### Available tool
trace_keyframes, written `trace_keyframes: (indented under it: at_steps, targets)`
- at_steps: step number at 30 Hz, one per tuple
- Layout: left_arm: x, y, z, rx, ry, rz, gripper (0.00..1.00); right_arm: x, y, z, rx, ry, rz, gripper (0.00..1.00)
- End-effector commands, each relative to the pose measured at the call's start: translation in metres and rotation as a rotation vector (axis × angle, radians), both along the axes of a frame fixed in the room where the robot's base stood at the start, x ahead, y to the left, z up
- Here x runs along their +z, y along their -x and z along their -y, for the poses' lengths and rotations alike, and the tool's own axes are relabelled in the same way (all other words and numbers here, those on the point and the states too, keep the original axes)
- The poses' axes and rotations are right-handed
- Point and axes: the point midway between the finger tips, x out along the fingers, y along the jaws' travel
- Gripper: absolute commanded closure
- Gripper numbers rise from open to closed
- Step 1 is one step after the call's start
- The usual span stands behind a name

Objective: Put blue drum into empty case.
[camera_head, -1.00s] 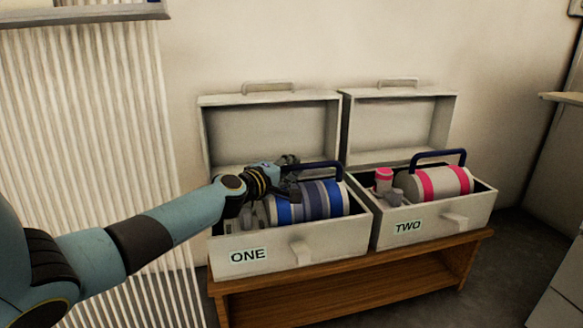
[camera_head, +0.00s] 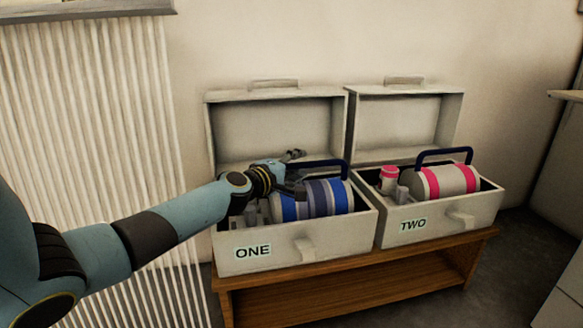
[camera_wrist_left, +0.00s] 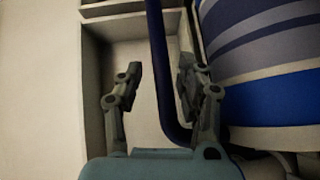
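The blue drum (camera_head: 318,199), banded in blue, grey and white, lies in open case ONE (camera_head: 285,253). It has a dark blue carry handle (camera_head: 325,162). My left gripper (camera_head: 293,172) is over the left part of this case at the handle's left end. In the left wrist view, its fingers (camera_wrist_left: 160,88) are apart, with the handle bar (camera_wrist_left: 161,70) between them and the drum (camera_wrist_left: 265,60) to the right. A gap shows beside the bar on the left; contact on the right is unclear. My right gripper is out of view.
Open case TWO (camera_head: 400,236) holds a pink-striped drum (camera_head: 446,181) and a small pink-topped object (camera_head: 389,179). Both cases stand on a wooden bench (camera_head: 350,262) against the wall, lids raised behind. A ribbed radiator (camera_head: 85,120) is at the left.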

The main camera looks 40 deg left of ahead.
Motion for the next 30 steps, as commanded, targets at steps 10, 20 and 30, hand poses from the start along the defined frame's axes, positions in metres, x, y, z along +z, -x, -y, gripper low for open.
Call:
trace_keyframes:
  at_steps: [10,20,30]
  targets:
    - [0.007,0.057,0.0,-0.002,-0.004,-0.003,0.62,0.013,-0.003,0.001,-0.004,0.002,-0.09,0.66]
    - [0.013,0.113,0.001,-0.001,-0.001,-0.002,0.62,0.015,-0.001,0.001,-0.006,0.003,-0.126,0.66]
    - [-0.053,0.231,0.126,-0.354,-0.491,-0.192,0.62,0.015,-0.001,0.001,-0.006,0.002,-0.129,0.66]
